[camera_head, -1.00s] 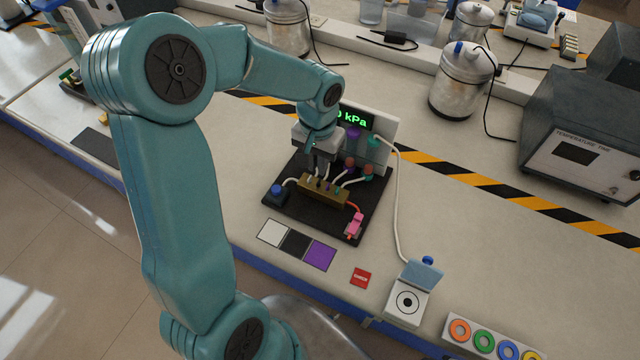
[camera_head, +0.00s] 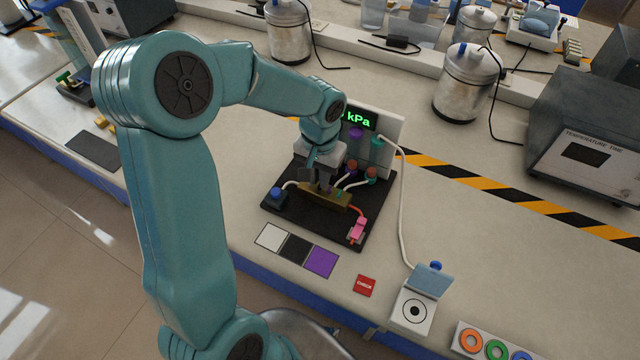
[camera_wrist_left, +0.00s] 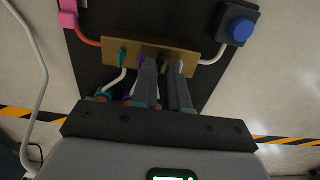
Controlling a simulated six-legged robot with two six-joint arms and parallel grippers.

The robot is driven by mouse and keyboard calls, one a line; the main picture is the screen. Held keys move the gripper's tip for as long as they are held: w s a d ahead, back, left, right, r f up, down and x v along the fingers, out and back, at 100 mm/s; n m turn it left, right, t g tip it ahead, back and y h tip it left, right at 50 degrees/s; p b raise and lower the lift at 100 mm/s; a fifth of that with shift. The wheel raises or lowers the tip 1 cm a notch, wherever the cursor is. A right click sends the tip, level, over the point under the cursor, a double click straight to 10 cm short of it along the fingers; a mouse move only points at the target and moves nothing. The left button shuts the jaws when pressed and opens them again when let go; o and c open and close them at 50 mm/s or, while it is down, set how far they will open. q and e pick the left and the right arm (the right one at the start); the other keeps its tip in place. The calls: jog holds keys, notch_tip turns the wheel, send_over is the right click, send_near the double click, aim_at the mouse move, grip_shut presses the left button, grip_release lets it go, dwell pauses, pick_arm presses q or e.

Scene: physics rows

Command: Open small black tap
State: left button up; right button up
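A brass manifold (camera_head: 338,197) with several small coloured taps sits on a black board (camera_head: 284,215). In the left wrist view the manifold (camera_wrist_left: 200,63) shows a teal tap (camera_wrist_left: 124,58) and a small black tap (camera_wrist_left: 161,58); a purple and a white tap are partly hidden by the fingers. My left gripper (camera_head: 316,178) points down at the manifold. In the wrist view its two fingers (camera_wrist_left: 164,68) stand apart with a narrow gap, and the black tap shows between their tips. I cannot tell whether either finger touches it. My right gripper is not in view.
A kPa display (camera_head: 380,130) stands behind the board. A blue knob (camera_head: 276,194) and a pink clip (camera_head: 357,229) sit at the board's ends. White tubes run behind the manifold. White, black and purple squares and a red CHECK label (camera_head: 365,285) lie in front.

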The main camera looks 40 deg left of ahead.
pick_arm(q)
jog(key=shift+f+b, duration=0.75)
jog(key=shift+f, duration=0.15)
jog(key=shift+r, duration=0.4)
grip_shut()
jog(key=shift+f+n, duration=0.2)
jog(key=shift+n, duration=0.2)
jog(key=n+b, duration=0.2)
jog(key=n, duration=0.1)
jog(key=shift+f+n, duration=0.1)
jog(key=shift+n, duration=0.2)
jog(key=shift+n+b, duration=0.4)
jog(key=shift+n, duration=0.3)
jog(key=shift+r+n, duration=0.25)
jog(key=shift+n, duration=0.35)
